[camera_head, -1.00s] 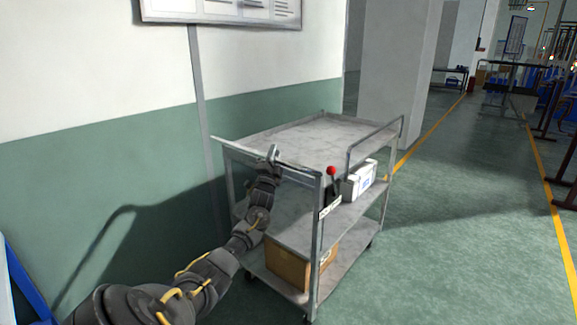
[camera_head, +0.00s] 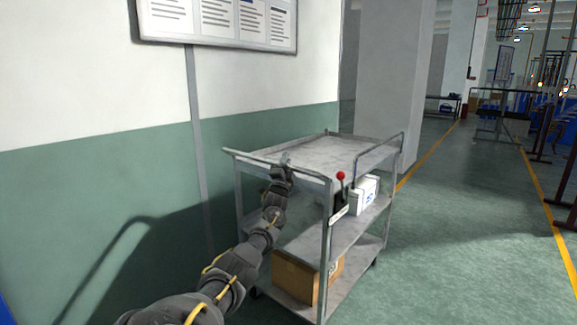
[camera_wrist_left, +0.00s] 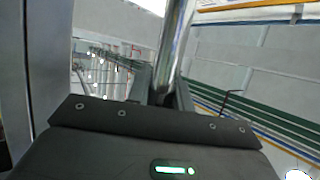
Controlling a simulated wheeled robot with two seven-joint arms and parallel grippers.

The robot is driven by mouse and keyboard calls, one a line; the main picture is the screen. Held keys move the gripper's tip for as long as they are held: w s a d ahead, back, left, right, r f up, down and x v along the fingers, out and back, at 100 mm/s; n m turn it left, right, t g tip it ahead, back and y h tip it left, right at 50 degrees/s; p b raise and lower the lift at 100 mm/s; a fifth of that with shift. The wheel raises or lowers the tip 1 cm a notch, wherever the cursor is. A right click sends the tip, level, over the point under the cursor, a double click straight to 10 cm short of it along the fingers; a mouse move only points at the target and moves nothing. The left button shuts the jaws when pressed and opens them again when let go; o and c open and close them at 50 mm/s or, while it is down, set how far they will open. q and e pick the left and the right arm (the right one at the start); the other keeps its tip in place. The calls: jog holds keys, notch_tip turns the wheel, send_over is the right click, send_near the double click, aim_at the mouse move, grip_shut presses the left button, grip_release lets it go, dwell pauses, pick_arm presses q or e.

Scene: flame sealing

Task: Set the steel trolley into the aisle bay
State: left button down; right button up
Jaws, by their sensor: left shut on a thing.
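The steel trolley (camera_head: 335,152) stands upright on the green floor beside the wall, with three shelves and raised tube handles. A white box (camera_head: 362,197) is on its middle shelf and a cardboard box (camera_head: 297,277) on its bottom shelf. A red-knobbed lever (camera_head: 341,177) is at its near corner post. My left gripper (camera_head: 285,160) is shut on the trolley's near handle bar; the bar also shows as a shiny tube (camera_wrist_left: 172,50) between the fingers in the left wrist view. My right gripper is not in view. No bay marking can be singled out as the aisle bay.
The green and white wall (camera_head: 80,190) runs close along the trolley's left. A pale pillar (camera_head: 387,85) stands just behind it. Yellow floor lines (camera_head: 427,156) edge an open aisle to the right, with racks (camera_head: 555,115) beyond its far side.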

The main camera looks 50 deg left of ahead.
pick_arm(q)
jog(key=shift+r, duration=0.2)
jog(key=c, duration=1.6)
grip_release()
jog(key=o, duration=0.3)
jog(key=shift+w+f, duration=0.25)
jog(key=shift+w, duration=0.05)
jog(key=shift+o, duration=0.2)
jog(key=shift+s, duration=0.2)
jog(key=shift+s+d+f, duration=0.25)
jog(key=shift+d+f, duration=0.1)
jog(key=shift+f, duration=0.05)
jog(key=v, duration=0.9)
jog(key=shift+s, duration=0.3)
jog(key=shift+d, duration=0.1)
